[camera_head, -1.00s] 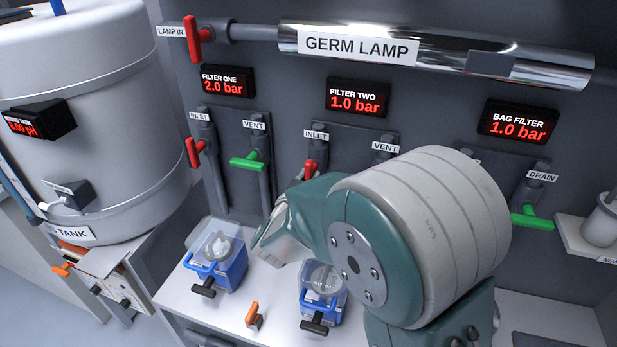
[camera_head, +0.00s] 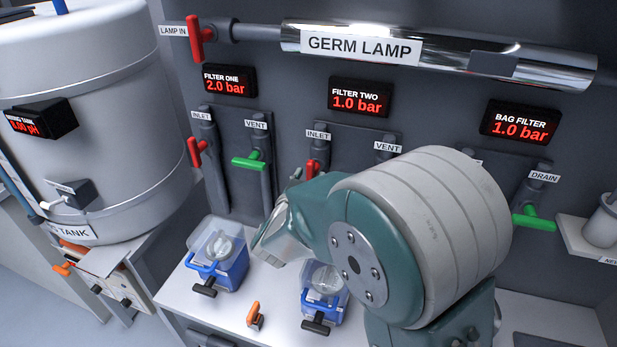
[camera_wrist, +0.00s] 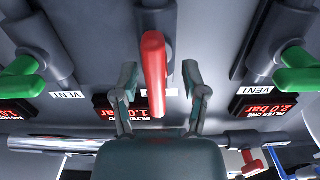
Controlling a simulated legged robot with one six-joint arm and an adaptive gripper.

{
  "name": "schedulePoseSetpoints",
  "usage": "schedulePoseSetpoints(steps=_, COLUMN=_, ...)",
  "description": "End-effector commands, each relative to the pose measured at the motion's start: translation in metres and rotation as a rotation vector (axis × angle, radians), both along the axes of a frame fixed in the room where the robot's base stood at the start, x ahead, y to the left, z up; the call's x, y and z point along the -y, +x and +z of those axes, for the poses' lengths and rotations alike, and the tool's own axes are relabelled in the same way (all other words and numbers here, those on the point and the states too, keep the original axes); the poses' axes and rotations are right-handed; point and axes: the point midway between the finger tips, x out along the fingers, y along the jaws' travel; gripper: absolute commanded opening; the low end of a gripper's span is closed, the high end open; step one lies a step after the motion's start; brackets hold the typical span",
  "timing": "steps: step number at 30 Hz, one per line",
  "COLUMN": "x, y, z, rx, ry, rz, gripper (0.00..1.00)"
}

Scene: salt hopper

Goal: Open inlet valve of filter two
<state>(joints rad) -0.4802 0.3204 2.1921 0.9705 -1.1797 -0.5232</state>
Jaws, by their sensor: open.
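The red inlet valve handle of filter two (camera_head: 312,168) shows in the head view below its INLET label (camera_head: 318,134), partly hidden by my arm. In the wrist view, which looks upside down, the red handle (camera_wrist: 154,75) lies between the two fingers of my open gripper (camera_wrist: 160,70). Gaps show on both sides of the handle, so the fingers do not appear closed on it. The filter two display (camera_head: 359,98) reads 1.0 bar. My arm hides most of my gripper in the head view.
Green vent handles stand at either side in the wrist view, one at left (camera_wrist: 22,76) and one at right (camera_wrist: 297,70). Filter one's red inlet handle (camera_head: 196,151) is further left. The germ lamp tube (camera_head: 440,55) runs above. Pumps (camera_head: 217,262) stand on the counter below.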

Motion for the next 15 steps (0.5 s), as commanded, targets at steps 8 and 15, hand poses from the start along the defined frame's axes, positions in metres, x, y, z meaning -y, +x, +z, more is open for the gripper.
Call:
schedulePoseSetpoints(steps=8, x=-0.007, y=-0.017, z=0.001, rx=0.001, ry=0.001, rz=0.001, gripper=0.57)
schedulePoseSetpoints(steps=15, x=-0.028, y=-0.062, z=-0.001, rx=0.0, ry=0.0, rz=0.005, gripper=0.57)
